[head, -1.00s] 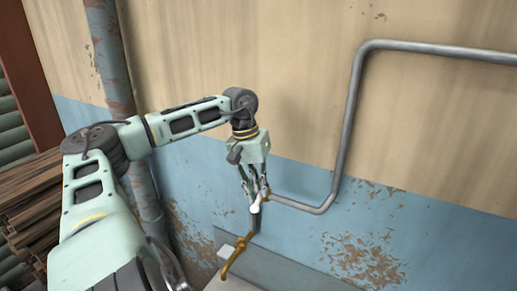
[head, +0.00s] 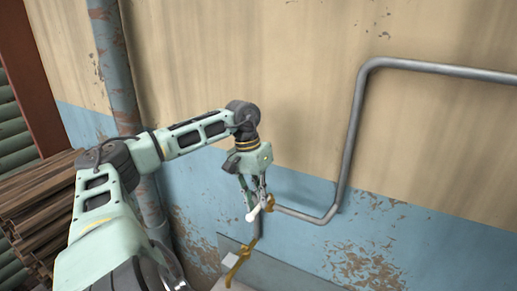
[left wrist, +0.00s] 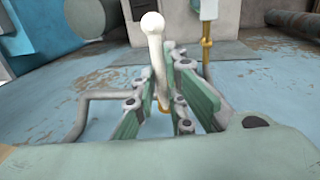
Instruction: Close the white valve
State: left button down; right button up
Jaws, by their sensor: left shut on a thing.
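The white valve handle (head: 254,213) is a short rod with a rounded end, on the brass-coloured fitting at the end of the grey wall pipe. In the head view it points down and to the left. My left gripper (head: 257,198) reaches it from above, and its fingers are closed around it. In the left wrist view the handle (left wrist: 157,50) stands between the two green finger pads, its round tip sticking out beyond them. The handle's base is partly hidden by the fingers. My right gripper is not in view.
The grey pipe (head: 347,150) runs along the wall to the right of my gripper. A brass-coloured pipe piece (head: 238,262) is below the valve. A rusty vertical pipe (head: 112,60) and stacked wooden planks (head: 35,205) are at the left.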

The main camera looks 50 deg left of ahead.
pick_arm(q)
jog(key=c, duration=1.9)
grip_release()
jog(key=shift+w+r, duration=0.1)
jog(key=shift+r, duration=0.1)
jog(key=shift+o, duration=0.4)
jog(key=shift+f, duration=0.1)
notch_tip(320, 180, up, 12)
jog(key=s+a, duration=0.1)
jog(key=a, duration=0.1)
jog(key=shift+f, duration=0.15)
jog(key=shift+a, duration=0.1)
